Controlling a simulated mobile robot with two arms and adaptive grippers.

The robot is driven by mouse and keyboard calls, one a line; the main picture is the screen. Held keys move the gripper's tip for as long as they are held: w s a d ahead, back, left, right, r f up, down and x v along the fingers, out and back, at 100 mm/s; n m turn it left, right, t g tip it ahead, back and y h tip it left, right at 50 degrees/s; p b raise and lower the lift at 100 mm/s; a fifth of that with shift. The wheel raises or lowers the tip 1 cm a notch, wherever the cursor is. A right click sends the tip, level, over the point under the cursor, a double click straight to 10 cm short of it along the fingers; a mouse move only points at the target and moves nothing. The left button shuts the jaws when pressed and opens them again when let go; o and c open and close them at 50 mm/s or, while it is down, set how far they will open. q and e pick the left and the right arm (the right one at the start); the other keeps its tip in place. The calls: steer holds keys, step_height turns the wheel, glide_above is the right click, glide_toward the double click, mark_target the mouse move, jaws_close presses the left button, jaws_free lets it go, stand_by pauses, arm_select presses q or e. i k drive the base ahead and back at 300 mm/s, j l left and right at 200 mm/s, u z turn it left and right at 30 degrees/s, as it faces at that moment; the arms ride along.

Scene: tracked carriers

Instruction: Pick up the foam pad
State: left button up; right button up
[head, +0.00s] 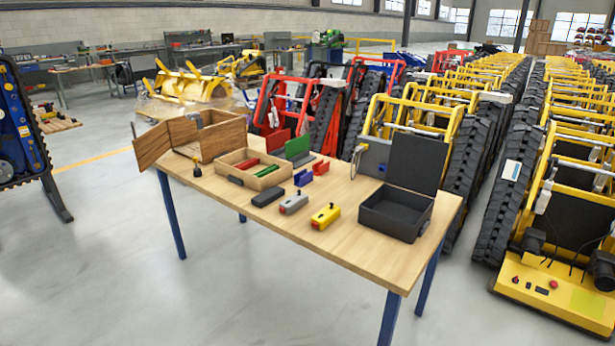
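I cannot tell for certain which thing is the foam pad. A black rounded block (268,197) lies on the wooden table (350,240) near its front edge. Beside it to the right are a grey block (293,204) with a red end and a yellow block (325,216) with dark and red details. A small blue piece (303,178) and a red piece (320,167) lie behind them. Neither of my grippers shows in the head view.
A wooden cabinet (222,138) with its door open stands at the table's left. A shallow wooden tray (240,178) holds red and green pieces. A black case (395,215) with raised lid stands at the right. Tracked carriers (465,150) crowd behind; the floor (90,270) in front is clear.

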mark_target(263, 199)
steer(key=i+j+z, duration=0.1)
steer(key=i, duration=0.3)
steer(key=i+j+z, duration=0.1)
steer(key=i+j, duration=0.25)
steer(key=i, duration=0.05)
